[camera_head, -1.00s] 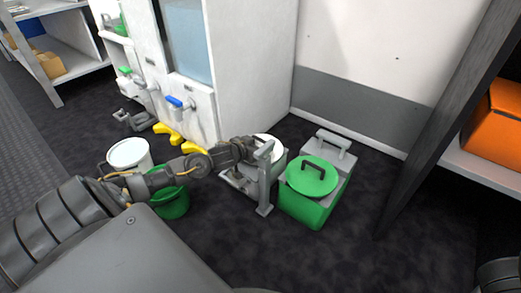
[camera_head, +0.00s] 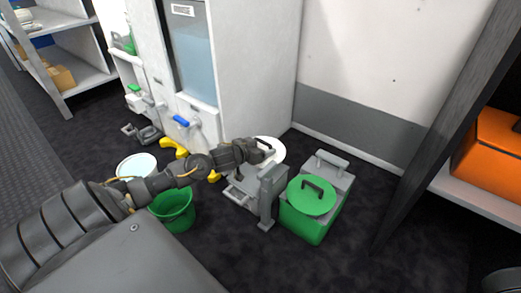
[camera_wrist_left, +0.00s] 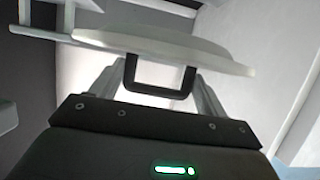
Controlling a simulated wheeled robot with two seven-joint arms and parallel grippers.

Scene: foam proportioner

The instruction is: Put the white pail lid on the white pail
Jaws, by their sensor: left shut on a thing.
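The white pail lid (camera_head: 272,152) is a white disc with a dark handle, above a grey stand (camera_head: 262,190). My left gripper (camera_head: 264,148) is shut on the lid's handle. In the left wrist view, the lid (camera_wrist_left: 160,46) is seen nearly edge-on and tilted, its dark handle (camera_wrist_left: 160,91) between the fingers. The white pail (camera_head: 136,164) stands on the floor to the left, behind my left arm, which hides its lower part. My right gripper is not in view.
A green pail (camera_head: 174,212) stands in front of the white pail. A green lid (camera_head: 311,196) rests on a green-and-grey box right of the stand. A white cabinet (camera_head: 250,70) stands behind. A shelf with an orange box (camera_head: 492,150) is at right.

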